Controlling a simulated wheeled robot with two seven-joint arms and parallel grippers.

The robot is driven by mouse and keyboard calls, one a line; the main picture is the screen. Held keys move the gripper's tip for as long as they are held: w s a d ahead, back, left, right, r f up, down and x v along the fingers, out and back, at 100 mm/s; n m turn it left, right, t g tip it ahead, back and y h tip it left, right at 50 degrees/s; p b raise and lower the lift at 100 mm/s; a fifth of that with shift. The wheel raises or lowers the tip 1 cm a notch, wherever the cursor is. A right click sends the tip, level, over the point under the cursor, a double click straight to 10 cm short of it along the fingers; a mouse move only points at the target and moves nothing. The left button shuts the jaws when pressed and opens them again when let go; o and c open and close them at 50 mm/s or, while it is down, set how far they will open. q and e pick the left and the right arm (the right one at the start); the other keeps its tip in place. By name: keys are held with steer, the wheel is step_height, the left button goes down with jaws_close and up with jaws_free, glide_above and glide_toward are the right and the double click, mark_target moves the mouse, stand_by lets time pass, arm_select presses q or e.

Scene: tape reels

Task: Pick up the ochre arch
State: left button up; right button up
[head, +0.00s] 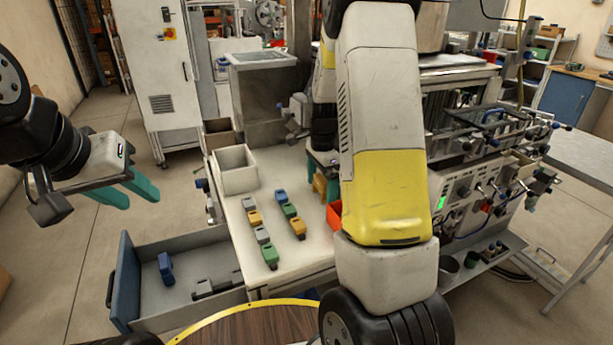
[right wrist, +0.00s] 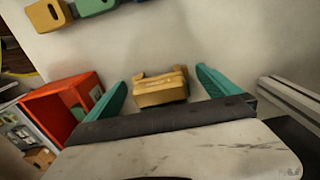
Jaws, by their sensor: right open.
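The ochre arch (right wrist: 160,87) lies on the pale tabletop in the right wrist view, between the two teal fingers of my right gripper (right wrist: 161,77). There is a gap on each side, and the fingers are open. The arch also shows in the head view (head: 320,184), partly hidden by my right arm. My right gripper in the head view is mostly hidden behind that arm. My left gripper (head: 140,200) is open and empty, in the air left of the table, above the drawer.
A red-orange bin (right wrist: 65,105) stands left of the arch in the right wrist view. Two rows of coloured blocks (head: 290,211) lie on the table (head: 285,270). A white open box (head: 236,175) stands at the back left. An open drawer (head: 190,255) holds a blue block (head: 165,268).

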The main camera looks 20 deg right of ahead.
steer(key=shift+c, duration=0.2)
steer(key=c, duration=1.5)
